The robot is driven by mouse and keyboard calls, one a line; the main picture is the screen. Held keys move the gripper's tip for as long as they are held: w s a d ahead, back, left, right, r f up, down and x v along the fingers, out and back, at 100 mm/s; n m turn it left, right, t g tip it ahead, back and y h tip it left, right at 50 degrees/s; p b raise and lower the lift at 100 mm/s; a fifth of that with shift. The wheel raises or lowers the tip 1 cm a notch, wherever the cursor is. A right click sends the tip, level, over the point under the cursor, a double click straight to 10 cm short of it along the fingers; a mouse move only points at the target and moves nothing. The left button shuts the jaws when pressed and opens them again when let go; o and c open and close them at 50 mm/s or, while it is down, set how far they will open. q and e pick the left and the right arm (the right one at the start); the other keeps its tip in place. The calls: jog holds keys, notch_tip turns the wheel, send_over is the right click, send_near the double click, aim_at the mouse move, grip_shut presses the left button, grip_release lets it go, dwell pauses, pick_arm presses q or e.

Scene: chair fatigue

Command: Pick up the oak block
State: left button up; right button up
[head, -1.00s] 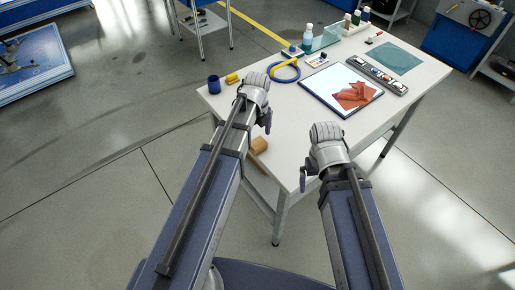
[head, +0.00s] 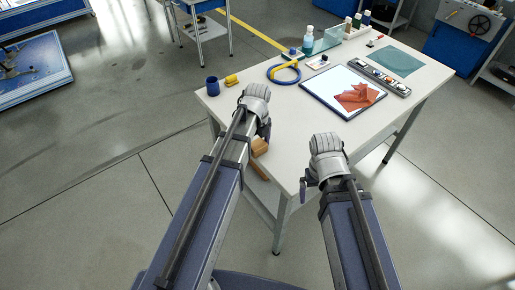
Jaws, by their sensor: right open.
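The oak block (head: 260,146) is a small light-brown wooden piece near the front left edge of the white table. My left arm partly hides it. My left gripper (head: 266,132) points down just above and beside the block; its fingers are mostly hidden by its own wrist, so I cannot tell whether they touch it. My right gripper (head: 305,187) is open and empty near the table's front corner, to the right of the block.
On the white table (head: 290,130) are a blue cup (head: 212,86), a yellow item (head: 232,79), a blue ring (head: 285,73), a framed panel with reddish cloth (head: 358,96) and a tool tray (head: 383,77). Bottles stand at the back. The table's middle front is clear.

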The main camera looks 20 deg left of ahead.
aim_at(257, 144)
pick_arm(q)
jog(key=c, duration=1.1)
jog(key=shift+o, duration=0.2)
jog(key=shift+r, duration=0.1)
notch_tip(257, 144, up, 10)
jog(key=p, duration=1)
